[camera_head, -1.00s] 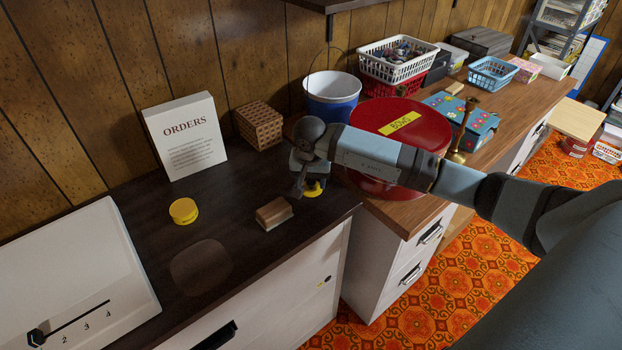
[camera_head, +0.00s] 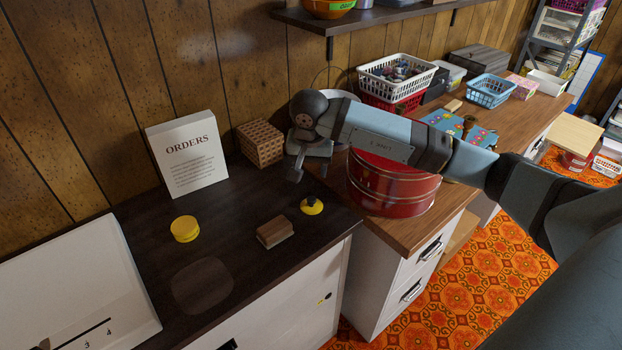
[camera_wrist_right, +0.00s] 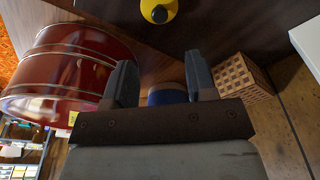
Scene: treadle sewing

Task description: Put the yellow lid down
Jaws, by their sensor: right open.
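The yellow lid (camera_head: 312,206) with a dark knob lies on the dark countertop, near its right end. It also shows at the top of the right wrist view (camera_wrist_right: 158,10). My right gripper (camera_head: 308,172) is above and behind the lid, apart from it. In the right wrist view its two fingers (camera_wrist_right: 162,82) are spread with nothing between them. A round yellow container (camera_head: 185,229) stands on the dark countertop to the left of the lid. My left gripper is not in view.
A wooden block (camera_head: 275,232) lies just left of the lid. A lattice box (camera_head: 261,143) and an ORDERS sign (camera_head: 188,153) stand behind. A red round tin (camera_head: 393,186) stands to the right, under my arm. A blue bucket (camera_wrist_right: 167,96) is partly hidden. The dark countertop's front is mostly clear.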

